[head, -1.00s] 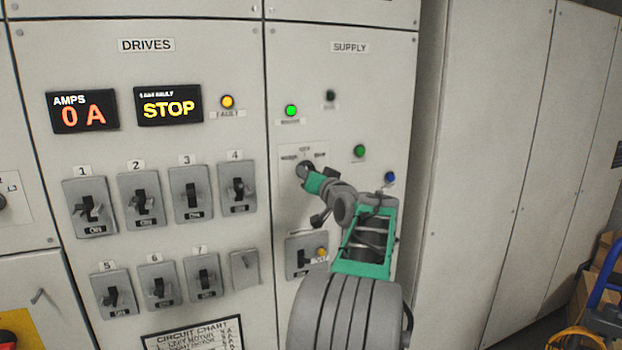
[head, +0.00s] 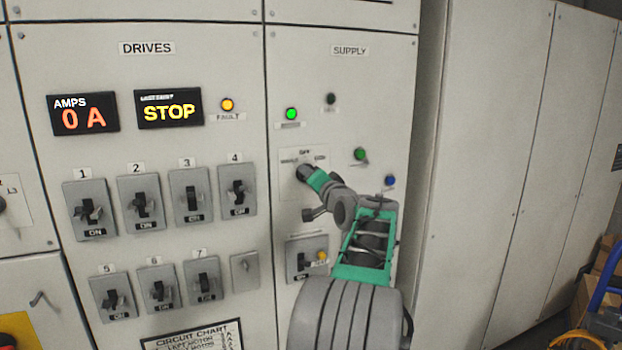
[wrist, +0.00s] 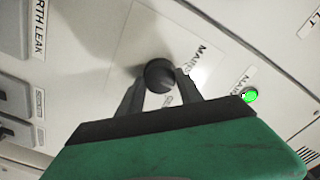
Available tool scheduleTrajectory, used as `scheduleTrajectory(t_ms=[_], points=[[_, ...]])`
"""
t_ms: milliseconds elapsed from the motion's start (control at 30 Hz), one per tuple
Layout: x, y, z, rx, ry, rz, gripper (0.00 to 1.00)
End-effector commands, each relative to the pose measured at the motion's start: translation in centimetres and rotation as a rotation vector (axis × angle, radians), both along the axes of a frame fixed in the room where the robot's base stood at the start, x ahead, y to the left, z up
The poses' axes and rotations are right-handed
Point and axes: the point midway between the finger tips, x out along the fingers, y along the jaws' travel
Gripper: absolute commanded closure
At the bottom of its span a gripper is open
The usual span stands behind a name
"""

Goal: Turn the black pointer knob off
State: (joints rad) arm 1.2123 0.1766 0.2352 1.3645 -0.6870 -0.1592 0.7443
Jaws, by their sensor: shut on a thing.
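The black pointer knob (wrist: 160,75) sits on a pale plate on the supply panel. In the wrist view its dark round body is between the two fingers of my gripper (wrist: 160,84), which are shut on its sides. In the head view the knob (head: 302,173) is partly covered by my gripper (head: 308,175), which reaches it from the lower right. Small labels stand above the knob and to its left and right; the top one seems to read OFF. I cannot tell which label the pointer faces.
A lit green lamp (head: 291,114) is above the knob, and a blue button (head: 390,180) is to the right. A grey switch unit (head: 303,262) sits below, close to my arm. Several breaker switches (head: 193,196) fill the left panel.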

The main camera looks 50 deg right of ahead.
Motion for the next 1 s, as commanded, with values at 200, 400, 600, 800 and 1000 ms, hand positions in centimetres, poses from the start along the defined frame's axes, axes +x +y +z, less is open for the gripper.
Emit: scheduleTrajectory(t_ms=[200, 400, 600, 800, 1000], points=[[-0.1, 0.0, 0.3, -0.005, -0.002, -0.002, 0.98], [0.0, 0.0, 0.2, -0.004, -0.001, -0.001, 0.42], [0.0, 0.0, 0.1, -0.002, 0.000, 0.000, 0.36], [-0.7, 0.3, -0.1, -0.002, 0.000, -0.002, 0.36], [-4.1, 2.3, -0.3, -0.004, -0.001, -0.004, 0.36]])
